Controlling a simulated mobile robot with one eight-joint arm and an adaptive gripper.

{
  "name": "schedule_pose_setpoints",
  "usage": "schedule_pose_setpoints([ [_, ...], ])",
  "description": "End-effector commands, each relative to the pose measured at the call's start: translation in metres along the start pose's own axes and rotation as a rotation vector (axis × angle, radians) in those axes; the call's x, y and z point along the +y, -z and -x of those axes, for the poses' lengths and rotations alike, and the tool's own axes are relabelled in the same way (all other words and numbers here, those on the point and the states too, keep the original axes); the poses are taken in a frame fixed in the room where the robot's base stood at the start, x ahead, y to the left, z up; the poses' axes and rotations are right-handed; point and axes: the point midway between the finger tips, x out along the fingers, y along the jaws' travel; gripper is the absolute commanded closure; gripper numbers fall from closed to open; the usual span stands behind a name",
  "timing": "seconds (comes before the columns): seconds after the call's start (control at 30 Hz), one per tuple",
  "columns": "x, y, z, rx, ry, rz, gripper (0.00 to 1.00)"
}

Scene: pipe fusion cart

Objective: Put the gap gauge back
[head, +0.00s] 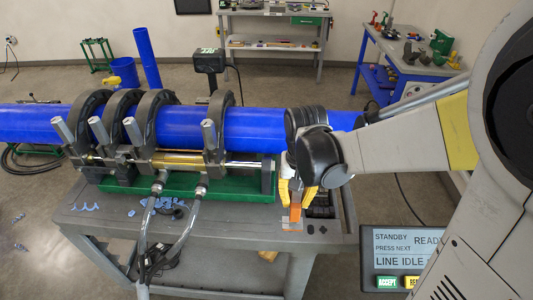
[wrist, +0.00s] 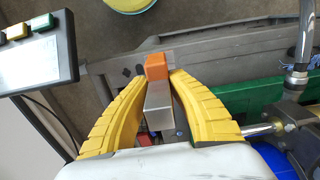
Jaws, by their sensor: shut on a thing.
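The gap gauge is an orange-ended block with a grey metal body. In the head view its orange part (head: 296,213) shows below my yellow fingers, at the front right of the cart top. My gripper (head: 296,198) points down and is shut on the gauge. In the wrist view the orange end (wrist: 156,67) and metal body (wrist: 160,105) lie between the fingertips of my gripper (wrist: 158,80). I cannot tell whether the gauge touches the cart.
The grey cart (head: 235,240) carries a green-based clamp machine (head: 240,185) with a long blue pipe (head: 265,125). Hoses hang over its front. Black blocks (head: 320,205) sit right of my gripper. A screen panel (head: 400,258) stands at lower right. Blue shavings (head: 150,203) lie on the cart.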

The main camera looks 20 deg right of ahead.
Motion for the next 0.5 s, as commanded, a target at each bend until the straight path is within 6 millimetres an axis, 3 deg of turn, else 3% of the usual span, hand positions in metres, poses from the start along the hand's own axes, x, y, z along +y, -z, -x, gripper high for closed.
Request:
schedule_pose_setpoints([
  [0.03, -0.005, 0.013, -0.012, 0.000, 0.000, 0.001, 1.00],
  [0.2, -0.018, 0.042, -0.030, 0.000, 0.000, -0.001, 1.00],
  [0.5, -0.023, 0.053, -0.050, 0.000, 0.000, -0.001, 1.00],
])
